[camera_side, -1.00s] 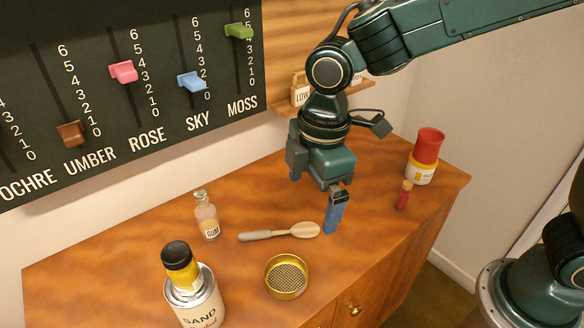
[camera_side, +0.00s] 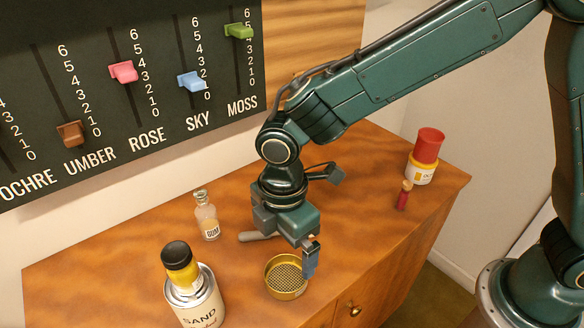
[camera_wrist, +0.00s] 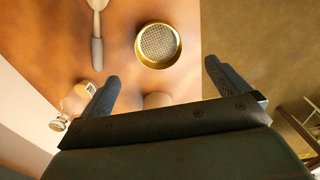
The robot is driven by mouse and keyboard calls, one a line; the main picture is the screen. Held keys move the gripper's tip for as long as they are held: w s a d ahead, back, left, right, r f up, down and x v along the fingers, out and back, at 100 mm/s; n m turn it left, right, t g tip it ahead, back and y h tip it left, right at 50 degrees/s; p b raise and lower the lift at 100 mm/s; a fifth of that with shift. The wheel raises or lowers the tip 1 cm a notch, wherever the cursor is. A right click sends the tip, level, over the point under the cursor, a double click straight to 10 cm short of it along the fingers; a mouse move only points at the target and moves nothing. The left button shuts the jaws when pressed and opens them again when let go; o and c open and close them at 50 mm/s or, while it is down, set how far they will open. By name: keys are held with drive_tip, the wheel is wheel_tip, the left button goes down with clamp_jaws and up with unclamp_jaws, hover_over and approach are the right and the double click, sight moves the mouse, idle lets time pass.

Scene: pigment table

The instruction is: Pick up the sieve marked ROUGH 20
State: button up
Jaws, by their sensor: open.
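The sieve (camera_side: 284,291) is a round brass-coloured dish with a mesh bottom, lying flat on the wooden table near its front edge. No marking on it is readable. My gripper (camera_side: 310,262) is above the table beside the sieve's right side, and one finger overlaps the sieve's right rim in the side view. In the wrist view the sieve (camera_wrist: 158,43) lies ahead of the fingertips, roughly between their lines. My gripper (camera_wrist: 160,70) is open and empty, with its fingers wide apart.
A SAND tin (camera_side: 198,300) with a yellow, black-topped jar (camera_side: 180,266) on it stands left of the sieve. A red-topped pot (camera_side: 425,155) and small red-bodied item (camera_side: 404,195) stand far right.

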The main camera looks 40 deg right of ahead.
hover_over(285, 280)
drive_tip(key=shift+s+f, duration=0.15)
drive_tip(key=shift+f, duration=2.4)
drive_tip(key=shift+f, duration=2.6)
drive_tip(key=c, duration=1.1)
